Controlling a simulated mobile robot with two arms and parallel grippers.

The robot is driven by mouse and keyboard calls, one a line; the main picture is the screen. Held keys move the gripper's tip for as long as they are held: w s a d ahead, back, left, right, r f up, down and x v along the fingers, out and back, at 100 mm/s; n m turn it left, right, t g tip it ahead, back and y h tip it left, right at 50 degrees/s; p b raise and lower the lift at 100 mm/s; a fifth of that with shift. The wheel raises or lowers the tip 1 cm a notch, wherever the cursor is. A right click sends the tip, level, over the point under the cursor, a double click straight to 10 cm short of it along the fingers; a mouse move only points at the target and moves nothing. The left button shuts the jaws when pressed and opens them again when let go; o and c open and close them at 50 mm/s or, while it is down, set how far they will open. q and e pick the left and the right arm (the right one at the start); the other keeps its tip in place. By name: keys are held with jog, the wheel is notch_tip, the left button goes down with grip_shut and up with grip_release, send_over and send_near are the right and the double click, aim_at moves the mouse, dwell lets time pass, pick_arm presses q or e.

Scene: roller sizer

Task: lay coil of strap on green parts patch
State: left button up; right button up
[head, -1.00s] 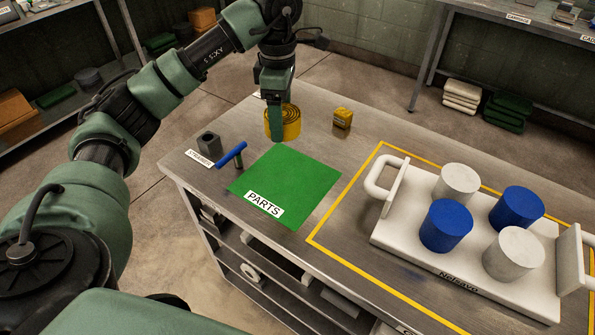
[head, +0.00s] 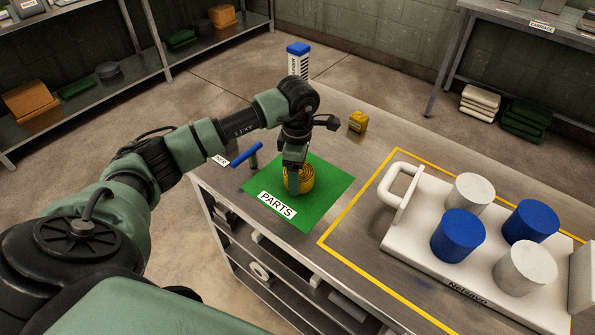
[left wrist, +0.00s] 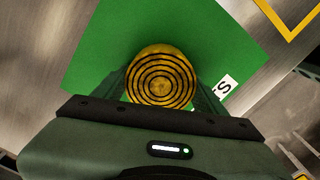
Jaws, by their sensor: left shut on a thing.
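The coil of strap (head: 306,178) is a yellow roll with dark spiral lines. It sits over the middle of the green parts patch (head: 325,197), with the white PARTS label (head: 277,204) in front of it. My left gripper (head: 292,186) points down and is shut on the coil. In the left wrist view the coil (left wrist: 160,78) is between the fingers, with the green patch (left wrist: 110,45) around it. I cannot tell whether the coil touches the patch. My right gripper is not in view.
A blue-handled tool (head: 247,154) stands left of the patch. A small yellow block (head: 358,122) and a white, blue-capped container (head: 297,60) are at the back. A white tray (head: 400,235) with blue and white cylinders stands at the right inside a yellow outline.

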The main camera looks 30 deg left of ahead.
pick_arm(q)
jog(key=o, duration=1)
jog(key=shift+f, duration=0.15)
jog(key=o, duration=0.4)
jog(key=shift+o, duration=0.2)
notch_tip(320, 180, up, 12)
jog(key=b, duration=0.2)
jog(key=shift+r, duration=0.2)
